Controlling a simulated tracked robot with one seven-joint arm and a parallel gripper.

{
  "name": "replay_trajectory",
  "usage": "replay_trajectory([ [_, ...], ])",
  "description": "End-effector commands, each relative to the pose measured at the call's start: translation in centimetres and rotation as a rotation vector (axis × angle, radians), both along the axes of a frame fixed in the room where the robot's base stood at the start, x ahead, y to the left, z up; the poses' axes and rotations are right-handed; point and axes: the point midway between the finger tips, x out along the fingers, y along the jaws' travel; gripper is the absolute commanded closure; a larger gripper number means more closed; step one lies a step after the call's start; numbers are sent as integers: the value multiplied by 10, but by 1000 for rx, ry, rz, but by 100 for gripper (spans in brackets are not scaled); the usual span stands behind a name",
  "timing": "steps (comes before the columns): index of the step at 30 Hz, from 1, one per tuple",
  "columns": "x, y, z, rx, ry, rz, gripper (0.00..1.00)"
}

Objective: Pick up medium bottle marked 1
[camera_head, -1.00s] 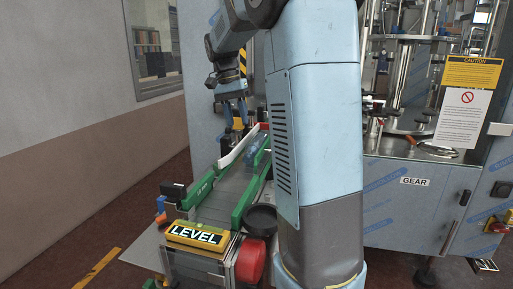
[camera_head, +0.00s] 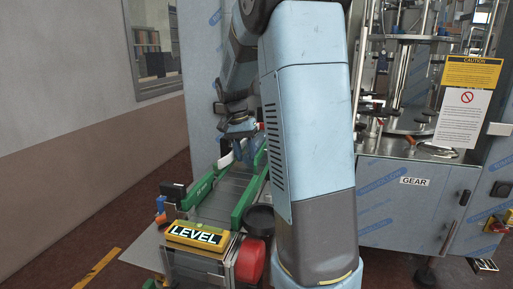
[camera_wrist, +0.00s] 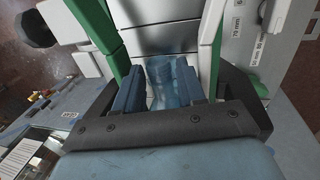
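A translucent blue bottle (camera_wrist: 165,84) shows between the two blue finger pads of my gripper (camera_wrist: 163,88) in the wrist view. The pads stand on either side of it, apart from each other. I cannot tell whether they press on it. No number is readable on the bottle. In the head view my gripper (camera_head: 238,146) is low over the far part of the conveyor (camera_head: 222,191), partly hidden by my arm. The bottle is not clear in that view.
Green guide rails (camera_head: 199,190) run along the conveyor. A yellow LEVEL sign (camera_head: 197,236), a black round part (camera_head: 258,219) and a red round part (camera_head: 250,260) are at its near end. A steel machine (camera_head: 412,205) stands at the right.

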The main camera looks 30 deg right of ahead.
Motion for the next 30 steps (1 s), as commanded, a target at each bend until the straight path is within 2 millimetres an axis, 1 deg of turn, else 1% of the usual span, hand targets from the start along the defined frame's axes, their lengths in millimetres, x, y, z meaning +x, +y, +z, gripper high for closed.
replay_trajectory([
  [3,-2,-1,-9,0,1,0,61],
  [11,-1,-1,-11,0,0,0,61],
  [22,-1,-1,-10,0,0,1,96],
  [30,-1,-1,-8,0,-1,1,97],
])
